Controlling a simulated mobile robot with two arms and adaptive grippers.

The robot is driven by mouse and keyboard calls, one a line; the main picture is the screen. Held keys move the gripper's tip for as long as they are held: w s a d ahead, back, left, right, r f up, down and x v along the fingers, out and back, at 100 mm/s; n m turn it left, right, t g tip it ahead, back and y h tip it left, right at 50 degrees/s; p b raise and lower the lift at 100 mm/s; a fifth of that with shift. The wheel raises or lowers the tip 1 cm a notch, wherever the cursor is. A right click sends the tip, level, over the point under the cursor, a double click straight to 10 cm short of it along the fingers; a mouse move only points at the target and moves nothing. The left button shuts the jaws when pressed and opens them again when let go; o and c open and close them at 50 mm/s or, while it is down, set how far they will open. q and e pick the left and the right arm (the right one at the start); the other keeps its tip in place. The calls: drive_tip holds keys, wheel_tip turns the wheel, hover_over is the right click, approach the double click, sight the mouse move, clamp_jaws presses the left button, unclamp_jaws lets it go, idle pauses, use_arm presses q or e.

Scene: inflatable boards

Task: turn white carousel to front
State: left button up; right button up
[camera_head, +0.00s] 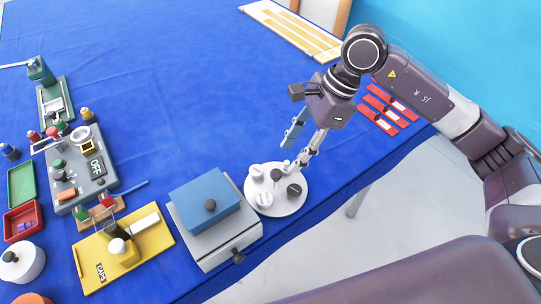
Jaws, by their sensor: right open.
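The white carousel (272,207) is a round disc on the blue table, near its front edge. Several small items stand on it, white ones and a dark grey cylinder. My right gripper (294,148) is open, its fingers pointing down over the back right part of the carousel. One finger looks close to the items on the disc; I cannot tell whether it touches. My left gripper is not in view.
A grey box with a blue lid (206,199) stands just left of the carousel. A yellow board (152,240) and a grey panel marked OFF (101,183) are farther left. Red strips (385,122) lie behind the right arm. The table's middle is clear.

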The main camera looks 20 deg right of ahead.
sight(277, 173)
drive_tip(key=p+x, duration=0.1)
drive_tip(key=x, duration=0.3)
drive_tip(key=p+x, duration=0.1)
drive_tip(key=x, duration=0.2)
drive_tip(key=shift+w+p, duration=0.3)
drive_tip(key=shift+w+a+f, duration=0.1)
drive_tip(key=shift+w+f, duration=0.1)
drive_tip(key=shift+f, duration=0.3)
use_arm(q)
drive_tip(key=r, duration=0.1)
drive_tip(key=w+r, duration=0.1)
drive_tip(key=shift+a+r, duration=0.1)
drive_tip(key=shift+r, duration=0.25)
use_arm(e)
clamp_jaws()
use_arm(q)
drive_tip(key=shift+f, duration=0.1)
